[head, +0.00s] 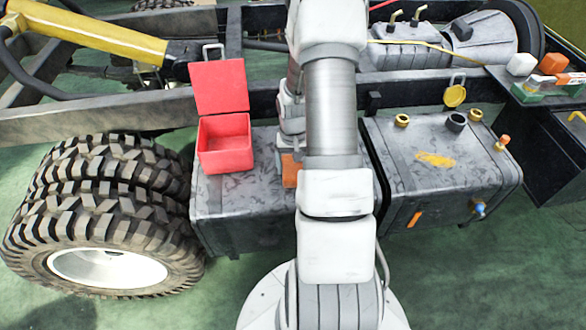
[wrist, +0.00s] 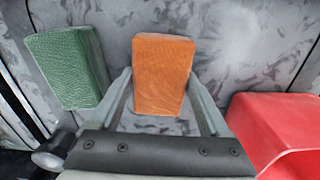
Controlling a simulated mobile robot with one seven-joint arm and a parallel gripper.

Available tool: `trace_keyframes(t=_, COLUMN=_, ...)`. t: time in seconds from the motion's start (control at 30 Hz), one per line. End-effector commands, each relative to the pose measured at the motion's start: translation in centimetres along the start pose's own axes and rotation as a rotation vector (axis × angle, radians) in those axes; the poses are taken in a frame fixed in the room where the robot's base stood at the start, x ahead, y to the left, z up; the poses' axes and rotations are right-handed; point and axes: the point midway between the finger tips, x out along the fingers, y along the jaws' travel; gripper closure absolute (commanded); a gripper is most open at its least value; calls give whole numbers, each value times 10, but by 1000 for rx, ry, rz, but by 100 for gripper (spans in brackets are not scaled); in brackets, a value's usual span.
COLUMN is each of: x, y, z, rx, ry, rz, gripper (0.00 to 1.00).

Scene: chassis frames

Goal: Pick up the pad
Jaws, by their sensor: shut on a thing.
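An orange block-shaped pad (wrist: 162,80) stands between the two fingers of my gripper (wrist: 160,88) in the wrist view, with a finger against each side. My gripper is shut on it. In the head view a part of the orange pad (head: 290,170) shows just left of my arm, at the grey tank top (head: 255,194). I cannot tell whether it still touches the surface. A green pad (wrist: 66,68) of similar shape is left of the gripper in the wrist view; my arm hides it in the head view.
An open red box (head: 224,145) with a raised lid sits left of my arm; it also shows at the wrist view's right edge (wrist: 270,125). A second tank (head: 440,165) with caps stands right. Large tyres (head: 105,210) are left. Small items lie on a ledge (head: 530,95).

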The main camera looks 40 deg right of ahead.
Motion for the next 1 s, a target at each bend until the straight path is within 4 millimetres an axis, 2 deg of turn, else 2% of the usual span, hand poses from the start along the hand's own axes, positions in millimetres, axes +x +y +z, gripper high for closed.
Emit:
trace_keyframes(t=0.23, x=-14, y=0, z=-1, rx=0, ry=2, rz=0, gripper=74)
trace_keyframes(t=0.4, x=-45, y=0, z=-1, rx=1, ry=4, rz=0, gripper=74)
trace_keyframes(t=0.73, x=-86, y=64, z=-34, rx=5, ry=2, rz=0, gripper=74)
trace_keyframes(t=1.0, x=-106, y=96, z=-51, rx=2, ry=1, rz=0, gripper=74)
